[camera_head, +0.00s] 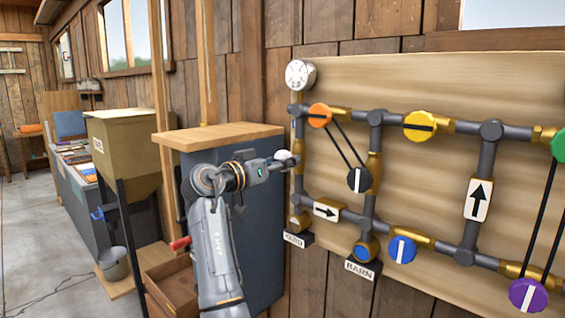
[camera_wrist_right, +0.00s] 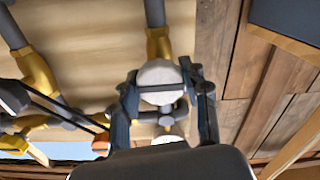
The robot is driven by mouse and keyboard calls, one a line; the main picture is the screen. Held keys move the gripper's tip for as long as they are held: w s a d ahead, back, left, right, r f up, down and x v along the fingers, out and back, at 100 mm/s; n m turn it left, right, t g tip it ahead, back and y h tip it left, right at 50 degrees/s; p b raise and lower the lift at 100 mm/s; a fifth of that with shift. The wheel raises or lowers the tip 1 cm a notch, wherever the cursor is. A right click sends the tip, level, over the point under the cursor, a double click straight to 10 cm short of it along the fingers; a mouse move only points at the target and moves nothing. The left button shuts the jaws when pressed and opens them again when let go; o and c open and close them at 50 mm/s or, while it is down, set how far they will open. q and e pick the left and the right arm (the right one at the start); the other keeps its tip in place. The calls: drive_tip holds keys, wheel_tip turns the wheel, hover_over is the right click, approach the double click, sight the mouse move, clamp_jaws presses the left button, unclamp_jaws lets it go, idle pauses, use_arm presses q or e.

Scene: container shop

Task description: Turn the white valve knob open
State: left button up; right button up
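The white valve knob (camera_wrist_right: 160,74) sits between the fingers of my right gripper (camera_wrist_right: 158,88) in the right wrist view, with a dark bar across its face. The fingers stand close to its two sides; I cannot tell whether both press on it. In the head view my right gripper (camera_head: 281,164) reaches the left end of the pipework, and a small part of the white knob (camera_head: 283,155) shows there. The rest of it is hidden behind the gripper. My left gripper is not in view.
The wooden pipe board (camera_head: 420,85) carries a gauge (camera_head: 300,74) and orange (camera_head: 319,115), yellow (camera_head: 419,126), black (camera_head: 359,180), blue (camera_head: 402,249) and purple (camera_head: 528,295) knobs. A wood-topped cabinet (camera_head: 217,135) stands close behind my right arm, with an open drawer (camera_head: 172,285) low down.

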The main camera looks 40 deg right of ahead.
drive_tip(key=shift+r, duration=0.1)
drive_tip(key=n+p, duration=0.3)
drive_tip(key=n, duration=0.1)
drive_tip(key=shift+r+n, duration=0.15)
drive_tip(key=shift+n, duration=0.15)
drive_tip(key=n+p, duration=0.3)
drive_tip(key=n, duration=0.1)
drive_tip(key=shift+r+n+p, duration=0.1)
drive_tip(key=shift+n+p, duration=0.2)
drive_tip(key=shift+p, duration=0.1)
drive_tip(key=n+p, duration=0.6)
drive_tip(key=shift+n+p, duration=1.35)
drive_tip(key=shift+n, duration=0.15)
drive_tip(key=shift+f, duration=0.2)
drive_tip(key=o, duration=1.2)
drive_tip(key=shift+c, duration=0.2)
drive_tip(key=shift+a, duration=0.1)
